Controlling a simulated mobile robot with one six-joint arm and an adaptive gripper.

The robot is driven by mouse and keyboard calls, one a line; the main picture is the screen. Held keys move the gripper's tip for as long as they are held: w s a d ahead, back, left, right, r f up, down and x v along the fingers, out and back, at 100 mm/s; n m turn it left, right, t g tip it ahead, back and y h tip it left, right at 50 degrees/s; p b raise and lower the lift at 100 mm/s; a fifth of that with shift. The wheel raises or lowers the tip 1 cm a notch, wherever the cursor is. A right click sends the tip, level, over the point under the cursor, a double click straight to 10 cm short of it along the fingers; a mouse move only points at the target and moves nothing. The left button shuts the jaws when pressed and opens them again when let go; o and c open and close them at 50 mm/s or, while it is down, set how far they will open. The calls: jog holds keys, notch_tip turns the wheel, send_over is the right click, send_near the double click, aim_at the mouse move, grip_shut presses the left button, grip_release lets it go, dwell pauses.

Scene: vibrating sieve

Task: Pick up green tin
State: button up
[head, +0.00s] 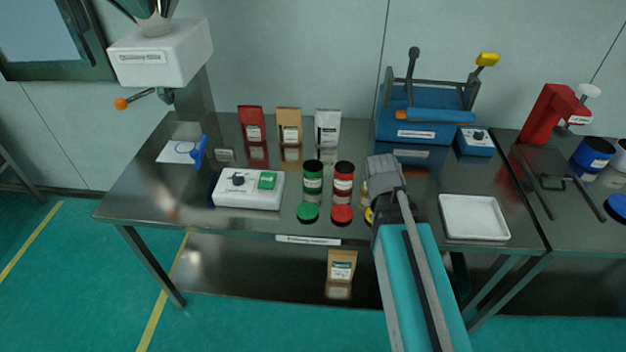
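The green tin (313,178) stands upright and open on the metal table, with a dark top opening and a white label. A green lid (308,211) lies in front of it. A red tin (343,180) stands just to its right, with a red lid (342,214) in front. My gripper (380,172) is right of the red tin, apart from the green tin. My arm reaches in from the lower right. The fingers are small and seen from behind, so I cannot tell whether they are open. A yellowish object is partly hidden behind my gripper.
Red, tan and white pouches (289,127) stand behind the tins. A white control box (248,189) is to the left. A white tray (474,217) lies right of my arm. A blue machine (420,125) stands at the back right.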

aim_at(313, 175)
jog(key=w+a+n+t+h+b, duration=0.1)
jog(key=w+a+n, duration=0.2)
jog(key=a+n, duration=0.1)
jog(key=w+a+n+t+h+b, duration=0.1)
jog(key=w+a+n+h+b, duration=0.1)
jog(key=w+a+n, duration=0.1)
jog(key=w+a+f+n+t+h+b, duration=0.1)
jog(key=w+a+n+t+h, duration=0.1)
jog(key=a+n, duration=0.3)
jog(key=shift+w+n+b, duration=0.35)
jog(key=shift+w+n, duration=0.05)
jog(key=shift+w, duration=0.1)
jog(key=w+a+r+n+t+h+b, duration=0.1)
jog(key=a+n+t, duration=0.1)
jog(key=a+n, duration=0.3)
jog(key=w+a+r+n+t+h+b, duration=0.1)
jog(key=a+n, duration=0.4)
jog(key=a, duration=0.5)
jog(key=w+r+t+b, duration=0.1)
jog(key=t, duration=0.1)
jog(key=shift+a+r+n+t, duration=0.25)
jog(key=shift+n+t, duration=0.05)
jog(key=b+x, duration=0.3)
jog(key=x, duration=0.5)
jog(key=shift+d+f+b, duration=0.15)
jog(key=shift+d+b, duration=0.2)
jog(key=shift+b, duration=0.05)
jog(key=shift+w, duration=0.1)
